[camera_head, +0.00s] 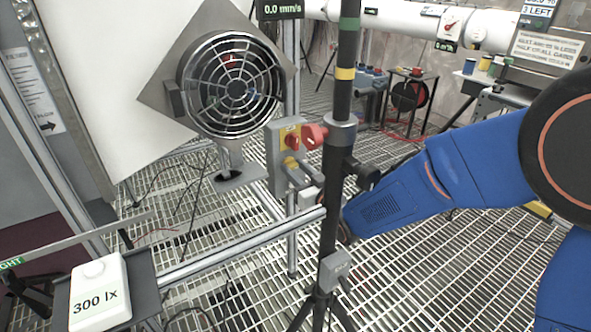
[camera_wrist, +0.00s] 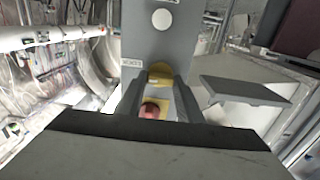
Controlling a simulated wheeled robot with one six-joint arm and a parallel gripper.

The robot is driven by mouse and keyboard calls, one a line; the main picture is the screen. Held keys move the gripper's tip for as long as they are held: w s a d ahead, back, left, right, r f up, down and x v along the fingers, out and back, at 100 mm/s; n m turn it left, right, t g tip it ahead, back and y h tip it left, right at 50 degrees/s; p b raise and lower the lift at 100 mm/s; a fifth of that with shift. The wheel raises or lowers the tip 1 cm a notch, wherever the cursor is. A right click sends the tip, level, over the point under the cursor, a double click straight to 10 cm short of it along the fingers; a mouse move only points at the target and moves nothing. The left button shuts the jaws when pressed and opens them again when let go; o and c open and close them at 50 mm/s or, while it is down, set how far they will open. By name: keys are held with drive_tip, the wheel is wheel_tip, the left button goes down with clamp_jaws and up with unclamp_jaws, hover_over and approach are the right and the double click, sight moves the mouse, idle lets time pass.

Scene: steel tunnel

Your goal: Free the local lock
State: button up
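A grey switch box (camera_head: 274,160) stands on an upright post beside the fan, with a red knob (camera_head: 292,140) on a yellow plate. In the wrist view the grey box (camera_wrist: 160,38) fills the middle; its small label (camera_wrist: 133,63) reads upside down, seemingly "LOCK". A yellow disc (camera_wrist: 160,74) and a red part (camera_wrist: 150,110) on a yellow square show there. My gripper (camera_wrist: 158,98) points at the box, its fingers apart on either side of the red part, with visible gaps. In the head view the dark pole partly hides my gripper near the box's lower end.
A caged fan (camera_head: 232,85) is left of the box. A rail (camera_head: 240,245) crosses below. A grey shelf (camera_wrist: 243,90) juts out right in the wrist view.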

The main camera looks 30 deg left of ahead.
idle(0.3)
drive_tip(key=n, duration=0.4)
drive_tip(key=shift+n, duration=0.4)
drive_tip(key=n, duration=0.4)
drive_tip(key=shift+s+n, duration=0.15)
drive_tip(key=shift+n, duration=0.15)
drive_tip(key=n, duration=0.4)
drive_tip(key=shift+f, duration=0.15)
drive_tip(key=shift+n, duration=2.2)
drive_tip(key=shift+f, duration=0.1)
drive_tip(key=o, duration=1.1)
